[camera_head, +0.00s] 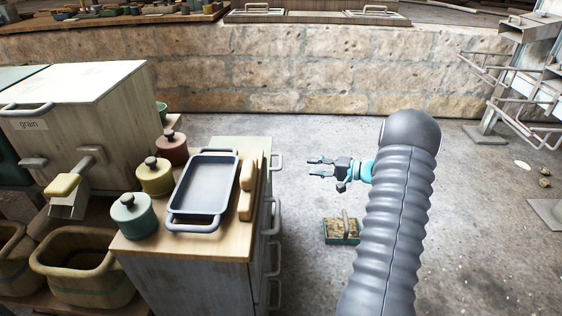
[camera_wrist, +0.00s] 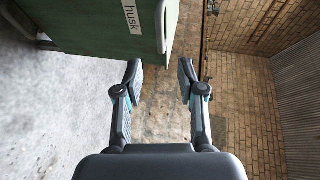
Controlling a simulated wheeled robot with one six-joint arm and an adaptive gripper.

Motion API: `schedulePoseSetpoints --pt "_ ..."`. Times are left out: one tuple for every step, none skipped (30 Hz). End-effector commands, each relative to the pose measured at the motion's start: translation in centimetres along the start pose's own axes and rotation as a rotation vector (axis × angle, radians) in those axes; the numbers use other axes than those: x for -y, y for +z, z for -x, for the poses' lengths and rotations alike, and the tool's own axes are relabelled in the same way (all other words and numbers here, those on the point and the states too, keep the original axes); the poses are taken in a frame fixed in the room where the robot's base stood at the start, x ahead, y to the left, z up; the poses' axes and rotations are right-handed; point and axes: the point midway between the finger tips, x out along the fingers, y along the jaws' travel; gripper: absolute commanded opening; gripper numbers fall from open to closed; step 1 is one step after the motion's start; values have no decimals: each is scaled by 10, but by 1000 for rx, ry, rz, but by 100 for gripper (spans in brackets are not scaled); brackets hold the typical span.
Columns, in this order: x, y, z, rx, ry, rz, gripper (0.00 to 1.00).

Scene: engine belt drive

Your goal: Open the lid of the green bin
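A green bin (camera_wrist: 100,25) with a "husk" label and a pale bar handle (camera_wrist: 162,22) fills the upper left of the wrist view, turned sideways. Only part of it shows, and its lid cannot be made out clearly. In the head view, a dark green body at the left edge beside the grain bin may be the same bin; I cannot tell. My gripper (camera_head: 313,167) is over the floor right of the wooden-topped cabinet, pointing left. In the wrist view my gripper (camera_wrist: 161,68) has its fingers apart with nothing between them, clear of the bin.
The cabinet (camera_head: 243,246) carries a tray (camera_head: 204,186) and several lidded pots; handles project from its right side. The pale grain bin (camera_head: 85,120) stands at left. A small green box (camera_head: 341,231) lies on the floor. A stone wall (camera_head: 330,70) is behind.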

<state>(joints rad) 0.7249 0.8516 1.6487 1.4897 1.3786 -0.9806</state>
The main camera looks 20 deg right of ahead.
Motion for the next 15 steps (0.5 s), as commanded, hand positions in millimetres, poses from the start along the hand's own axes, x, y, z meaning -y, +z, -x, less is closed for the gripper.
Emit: schedulePoseSetpoints --pt "-2 -4 1 -12 -11 4 39" --pt "-2 -6 1 -16 -16 7 39" --pt "-3 -7 0 -20 -20 8 39" --pt "-3 -8 -2 -21 -22 9 39" --pt "-3 -8 -5 -22 -22 9 39" --pt "-3 -8 -9 -21 -22 9 39" --pt "-3 -7 -13 -20 -22 9 39" --pt "-2 -7 -18 -19 -21 9 39" --pt "-2 -7 -24 -18 -22 9 39" --pt "-2 -7 -29 -18 -22 8 39" --pt "-2 -7 -35 -18 -22 9 39" --pt "-2 -7 -42 -18 -21 9 39" --pt "-1 -8 -48 -18 -20 9 39" --pt "-1 -7 -54 -18 -21 9 39" --pt "-1 -8 -61 -18 -21 9 39"
